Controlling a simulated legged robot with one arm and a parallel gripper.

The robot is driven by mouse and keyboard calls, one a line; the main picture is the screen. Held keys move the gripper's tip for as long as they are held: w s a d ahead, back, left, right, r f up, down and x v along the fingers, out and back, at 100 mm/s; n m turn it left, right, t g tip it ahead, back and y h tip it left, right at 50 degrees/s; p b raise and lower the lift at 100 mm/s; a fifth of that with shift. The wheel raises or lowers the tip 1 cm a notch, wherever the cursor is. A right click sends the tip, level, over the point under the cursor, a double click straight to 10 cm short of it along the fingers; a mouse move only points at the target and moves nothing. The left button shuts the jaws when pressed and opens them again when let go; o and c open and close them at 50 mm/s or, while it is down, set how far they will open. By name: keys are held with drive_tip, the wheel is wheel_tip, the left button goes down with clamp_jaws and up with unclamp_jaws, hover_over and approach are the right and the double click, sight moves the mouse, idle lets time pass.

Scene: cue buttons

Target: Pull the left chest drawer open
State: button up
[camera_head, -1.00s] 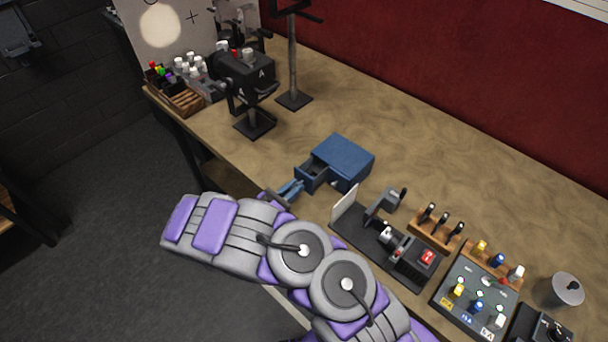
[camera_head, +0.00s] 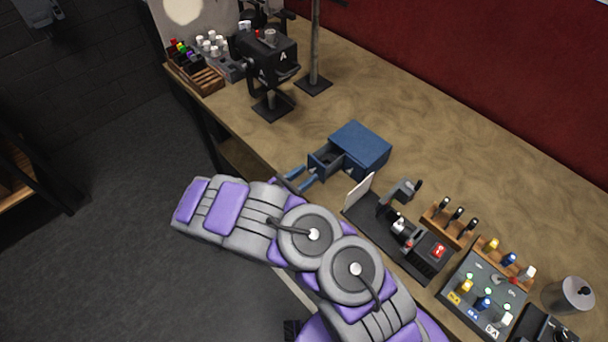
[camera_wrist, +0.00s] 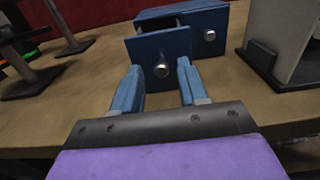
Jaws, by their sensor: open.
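The blue chest (camera_head: 362,147) stands on the table with two drawers side by side. Its left drawer (camera_wrist: 160,62) stands partly open, with the dark inside showing in the head view (camera_head: 325,158). A round silver knob (camera_wrist: 161,71) is on its front. The right drawer (camera_wrist: 212,36) is shut and has its own knob. My gripper (camera_wrist: 158,76) is open in front of the left drawer, its blue fingers to either side of the knob and apart from it. In the head view the fingers (camera_head: 305,177) are just before the drawer.
A lever device with a white panel (camera_head: 358,192) stands right of the chest. Beyond are a wooden rack (camera_head: 449,222) and a button box (camera_head: 483,287). A black stand (camera_head: 271,108) and a post base (camera_head: 314,84) are behind on the left. The table behind the chest is clear.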

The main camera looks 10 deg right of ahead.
drive_tip(key=p+v, duration=0.2)
drive_tip(key=v, duration=1.5)
drive_tip(key=shift+a, duration=0.1)
drive_tip(key=s+d+r+m+g+y, duration=0.1)
drive_tip(key=s+d+r+m+g, duration=0.1)
drive_tip(key=d+r+m+g, duration=0.75)
drive_tip(key=s+d+r+m+g, duration=0.2)
drive_tip(key=d+r+m+g, duration=0.3)
drive_tip(key=d+r, duration=0.75)
drive_tip(key=s+d+r+m+y, duration=0.1)
drive_tip(key=s+d+m+y, duration=0.2)
drive_tip(key=s, duration=0.3)
drive_tip(key=s+d+r+m+y, duration=0.1)
drive_tip(key=s+d+m+y, duration=0.15)
drive_tip(key=s+m, duration=0.2)
drive_tip(key=s+a+m+t+y, duration=0.1)
drive_tip(key=s+a+y, duration=0.2)
drive_tip(key=s, duration=0.3)
drive_tip(key=s+a+r+m+t+y, duration=0.1)
drive_tip(key=s+a+m+y, duration=0.1)
drive_tip(key=s+y, duration=0.3)
drive_tip(key=shift+s+a+r+b, duration=0.25)
drive_tip(key=shift+s+a+b, duration=0.15)
drive_tip(key=shift+s+a, duration=0.25)
